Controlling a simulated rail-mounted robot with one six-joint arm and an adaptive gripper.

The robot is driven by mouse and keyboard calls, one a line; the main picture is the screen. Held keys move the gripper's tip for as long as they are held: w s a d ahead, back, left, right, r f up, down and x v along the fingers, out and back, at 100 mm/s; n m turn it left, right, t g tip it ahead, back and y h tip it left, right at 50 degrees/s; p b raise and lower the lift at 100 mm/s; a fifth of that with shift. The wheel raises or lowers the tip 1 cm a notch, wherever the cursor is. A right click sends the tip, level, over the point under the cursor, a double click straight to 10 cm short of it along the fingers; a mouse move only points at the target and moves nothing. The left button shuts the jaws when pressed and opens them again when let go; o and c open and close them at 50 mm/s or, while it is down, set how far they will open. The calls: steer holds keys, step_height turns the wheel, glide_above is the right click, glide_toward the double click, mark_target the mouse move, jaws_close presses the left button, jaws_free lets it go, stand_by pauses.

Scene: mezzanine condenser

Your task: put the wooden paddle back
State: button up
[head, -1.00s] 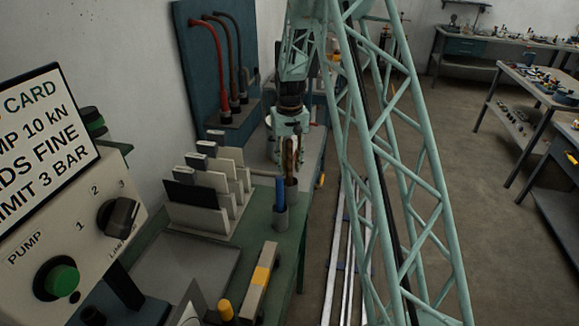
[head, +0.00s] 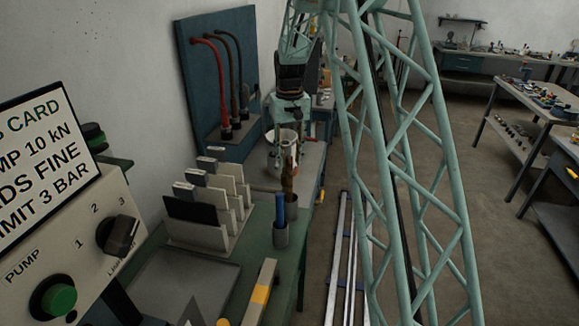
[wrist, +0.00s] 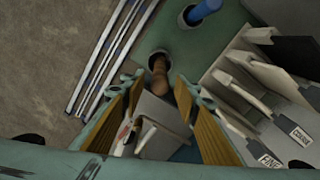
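The wooden paddle (head: 288,181) stands upright in a grey cup (head: 292,208) on the green bench. In the wrist view, its brown handle end (wrist: 159,72) shows in the cup's mouth; its lower part is hidden inside. My gripper (head: 285,164) is just behind and above the paddle in the head view. In the wrist view my gripper (wrist: 160,82) has its two wooden-faced fingers spread wide, with the handle end ahead between their tips. I see no finger touching the paddle, though exact clearance is hard to tell.
A second cup with a blue handle (head: 280,212) stands nearer on the bench. A rack of labelled plates (head: 212,205) is to its left. Red and dark hoses (head: 213,80) hang on a blue panel behind. Rails (head: 346,255) run along the floor to the right.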

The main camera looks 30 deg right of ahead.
steer(key=shift+r, duration=0.6)
stand_by(0.3)
